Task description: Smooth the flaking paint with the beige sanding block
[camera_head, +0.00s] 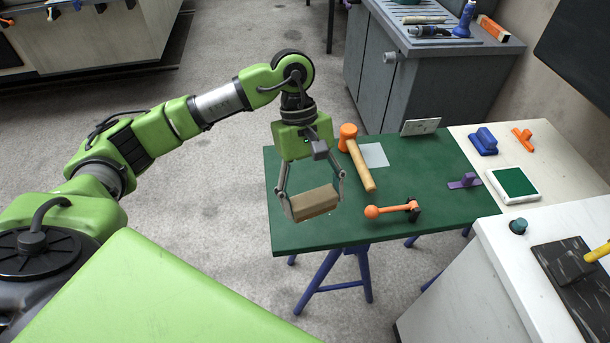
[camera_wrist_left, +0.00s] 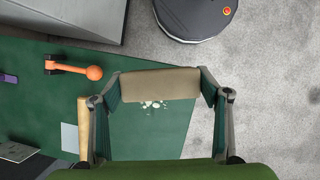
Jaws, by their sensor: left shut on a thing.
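My left gripper (camera_head: 315,199) is shut on the beige sanding block (camera_head: 310,204), held by its two ends above the green tabletop (camera_head: 283,234). The block also shows between the fingers in the left wrist view (camera_wrist_left: 158,83). The flaking paint (camera_wrist_left: 154,104) is a small patch of white flakes on the green top, just beside the block's edge in the wrist view. In the head view the block and gripper mostly hide that patch. Whether the block touches the surface is hard to tell, but it appears raised. My right gripper is not in view.
An orange mallet (camera_head: 357,160) with a wooden handle lies right of the gripper. An orange-handled lever (camera_head: 393,209) and a purple-handled tool (camera_head: 464,181) sit farther right. A light sheet (camera_head: 375,155) lies behind the mallet. The tabletop's front left is clear.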

